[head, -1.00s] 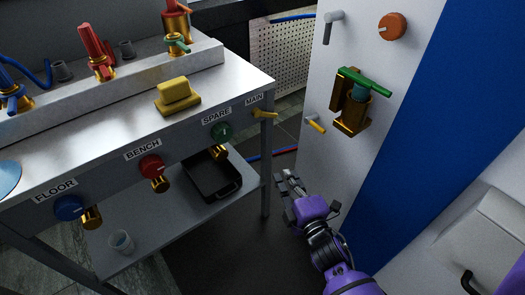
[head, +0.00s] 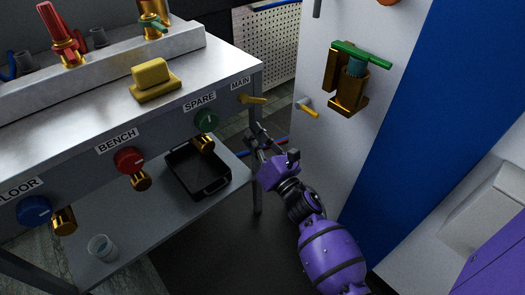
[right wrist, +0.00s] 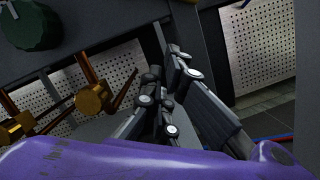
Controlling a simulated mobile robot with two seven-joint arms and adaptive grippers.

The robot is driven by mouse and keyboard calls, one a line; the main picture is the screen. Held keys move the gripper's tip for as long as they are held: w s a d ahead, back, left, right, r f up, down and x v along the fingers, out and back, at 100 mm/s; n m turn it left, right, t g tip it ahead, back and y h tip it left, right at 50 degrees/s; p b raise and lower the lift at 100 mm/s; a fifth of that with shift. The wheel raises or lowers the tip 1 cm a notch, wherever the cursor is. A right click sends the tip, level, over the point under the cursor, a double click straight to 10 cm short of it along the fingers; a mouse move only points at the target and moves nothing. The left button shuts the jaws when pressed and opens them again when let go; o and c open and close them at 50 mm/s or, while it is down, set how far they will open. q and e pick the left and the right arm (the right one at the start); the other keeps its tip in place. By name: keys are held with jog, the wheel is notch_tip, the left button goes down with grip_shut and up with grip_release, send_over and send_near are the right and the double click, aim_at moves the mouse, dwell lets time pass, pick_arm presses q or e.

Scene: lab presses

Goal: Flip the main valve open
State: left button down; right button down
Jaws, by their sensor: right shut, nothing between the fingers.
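The main valve is a yellow lever (head: 252,99) on the bench's front panel, below the MAIN label (head: 240,84) near the right corner. The lever points right, roughly level. My right gripper (head: 257,136) is just below the lever and apart from it, with its fingers pointing up toward it. The fingers are shut and empty; they also show in the right wrist view (right wrist: 172,68). The lever cannot be made out clearly in the right wrist view. My left gripper is out of view.
A green SPARE knob (head: 206,120) and its brass outlet (head: 204,143) are left of the gripper. A black tray (head: 178,183) sits on the shelf below. The white wall panel at right carries another yellow lever (head: 309,111) and a green-handled brass valve (head: 345,92).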

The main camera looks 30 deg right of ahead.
aim_at(253, 100)
jog(key=r, duration=0.1)
jog(key=w+d+r, duration=0.2)
jog(key=shift+r+p, duration=0.3)
jog(key=shift+r, duration=0.05)
jog(key=shift+d+r, duration=0.15)
jog(key=shift+d, duration=0.3)
